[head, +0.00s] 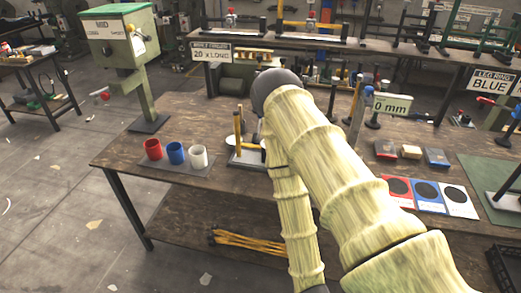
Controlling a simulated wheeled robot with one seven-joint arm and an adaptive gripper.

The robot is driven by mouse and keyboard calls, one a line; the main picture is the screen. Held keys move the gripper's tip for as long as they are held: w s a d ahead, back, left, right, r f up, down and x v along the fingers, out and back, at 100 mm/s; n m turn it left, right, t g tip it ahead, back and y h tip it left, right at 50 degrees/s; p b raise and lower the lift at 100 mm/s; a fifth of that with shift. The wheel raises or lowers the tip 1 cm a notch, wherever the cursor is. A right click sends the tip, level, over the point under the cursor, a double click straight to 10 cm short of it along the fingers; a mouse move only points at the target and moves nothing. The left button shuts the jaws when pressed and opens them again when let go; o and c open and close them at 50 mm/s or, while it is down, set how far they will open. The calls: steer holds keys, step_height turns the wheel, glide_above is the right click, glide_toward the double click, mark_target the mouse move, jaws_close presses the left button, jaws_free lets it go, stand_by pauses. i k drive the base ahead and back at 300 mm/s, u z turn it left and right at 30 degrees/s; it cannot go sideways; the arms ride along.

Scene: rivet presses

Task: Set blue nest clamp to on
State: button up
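I cannot pick out the blue nest clamp for certain. A post with a blue top (368,91) stands on the bench behind my arm, beside the "0 mm" sign (391,104); whether it is a clamp, and its setting, I cannot tell. A small fixture with yellow uprights and a white plate (247,158) sits left of my arm, partly hidden by it. My gripper does not show.
The wooden bench (225,190) holds red (153,149), blue (176,153) and white (198,156) cups on a mat at left. A green press (125,45) stands at the back left corner. Red, blue and white cards (427,196) lie at right. The floor at left is mostly clear.

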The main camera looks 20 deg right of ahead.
mark_target(255, 136)
steer(key=z, duration=0.45)
steer(key=k, duration=0.55)
steer(key=z, duration=0.05)
steer(key=i, duration=0.25)
steer(key=u, duration=0.85)
steer(key=i, duration=1.3)
steer(key=z, duration=0.95)
steer(key=i, duration=0.45)
steer(key=z, duration=0.45)
steer(key=k, duration=0.5)
steer(key=u, duration=1)
